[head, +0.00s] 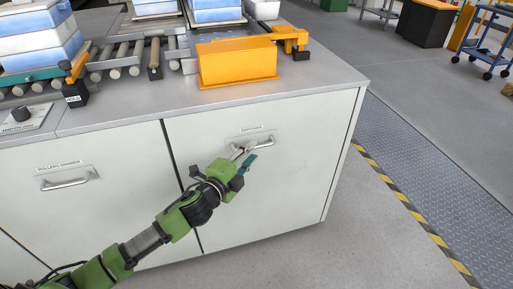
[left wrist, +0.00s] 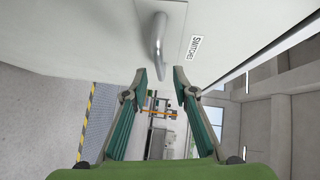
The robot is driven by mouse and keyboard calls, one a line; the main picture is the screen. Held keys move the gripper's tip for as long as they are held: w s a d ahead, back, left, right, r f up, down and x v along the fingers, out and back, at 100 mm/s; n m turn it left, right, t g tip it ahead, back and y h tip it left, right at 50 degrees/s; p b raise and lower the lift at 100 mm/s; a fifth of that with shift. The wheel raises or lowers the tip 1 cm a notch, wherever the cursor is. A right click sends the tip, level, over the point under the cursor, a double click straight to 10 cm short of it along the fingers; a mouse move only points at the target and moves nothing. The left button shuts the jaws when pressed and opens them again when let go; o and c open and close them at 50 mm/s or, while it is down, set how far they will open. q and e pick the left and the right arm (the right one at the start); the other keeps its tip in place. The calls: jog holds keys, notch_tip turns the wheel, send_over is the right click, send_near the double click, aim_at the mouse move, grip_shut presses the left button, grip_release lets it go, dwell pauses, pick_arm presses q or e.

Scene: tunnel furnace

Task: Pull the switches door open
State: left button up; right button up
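The switches door (head: 290,185) is the right white panel of the cabinet and looks closed. Its metal bar handle (head: 262,142) sits near the top under a small label. My left gripper (head: 246,153) is at the left part of this handle. The handle (left wrist: 158,40) shows just beyond the fingertips there, beside the "SWITCHES" label (left wrist: 195,46). I cannot tell whether a finger touches it. My right gripper is not in view.
An orange box (head: 236,62) and a roller conveyor (head: 125,60) with blue and white bins are on the countertop. Open grey floor (head: 365,235) lies right of the cabinet, bordered by a striped line.

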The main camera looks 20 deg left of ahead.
aim_at(257, 147)
pick_arm(q)
jog(key=x, duration=0.3)
jog(key=shift+w, duration=0.3)
jog(key=shift+w+d+f, duration=0.1)
jog(key=shift+w+d, duration=0.05)
jog(key=shift+w, duration=0.25)
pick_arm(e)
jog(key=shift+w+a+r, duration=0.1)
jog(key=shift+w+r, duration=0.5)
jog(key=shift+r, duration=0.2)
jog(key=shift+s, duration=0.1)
pick_arm(q)
grip_shut()
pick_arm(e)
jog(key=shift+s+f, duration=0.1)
